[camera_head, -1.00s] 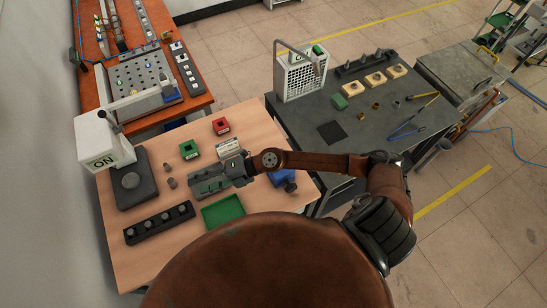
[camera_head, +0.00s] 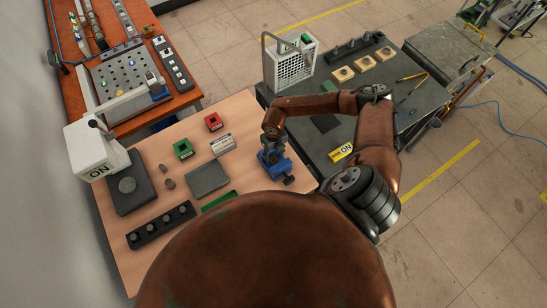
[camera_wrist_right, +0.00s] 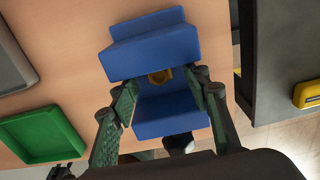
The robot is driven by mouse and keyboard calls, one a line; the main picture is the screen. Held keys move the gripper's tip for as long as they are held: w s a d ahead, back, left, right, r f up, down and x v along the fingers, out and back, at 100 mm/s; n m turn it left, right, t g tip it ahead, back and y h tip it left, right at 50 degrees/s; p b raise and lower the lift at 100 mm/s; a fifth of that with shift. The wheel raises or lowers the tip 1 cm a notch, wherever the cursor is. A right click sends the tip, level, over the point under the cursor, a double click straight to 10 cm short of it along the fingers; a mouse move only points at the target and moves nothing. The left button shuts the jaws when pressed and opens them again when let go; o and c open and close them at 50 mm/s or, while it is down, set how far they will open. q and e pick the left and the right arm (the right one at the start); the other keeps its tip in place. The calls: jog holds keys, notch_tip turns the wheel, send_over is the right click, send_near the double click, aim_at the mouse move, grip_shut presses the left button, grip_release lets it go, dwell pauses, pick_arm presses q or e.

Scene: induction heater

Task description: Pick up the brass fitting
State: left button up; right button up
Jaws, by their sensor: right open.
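The brass fitting (camera_wrist_right: 160,77) shows in the right wrist view as a small gold piece, seated between the two blocks of a blue vise (camera_wrist_right: 155,45). In the head view the blue vise (camera_head: 281,171) stands at the right edge of the wooden table, and the fitting cannot be made out there. My right gripper (camera_head: 270,148) points down over the vise. In the right wrist view my right gripper (camera_wrist_right: 166,82) is open, its fingers on either side of the fitting in the picture. Whether they touch the vise or fitting is unclear. My left gripper is out of view.
A green tray (camera_wrist_right: 42,134) and a grey plate (camera_head: 208,178) lie left of the vise. Red (camera_head: 213,121) and green (camera_head: 183,149) blocks and a white labelled box (camera_head: 222,144) stand farther back. The dark workbench (camera_head: 407,105) is at right, with my right arm across it.

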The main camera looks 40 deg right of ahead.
jog(key=shift+f, duration=1.25)
jog(key=shift+c, duration=0.4)
grip_shut()
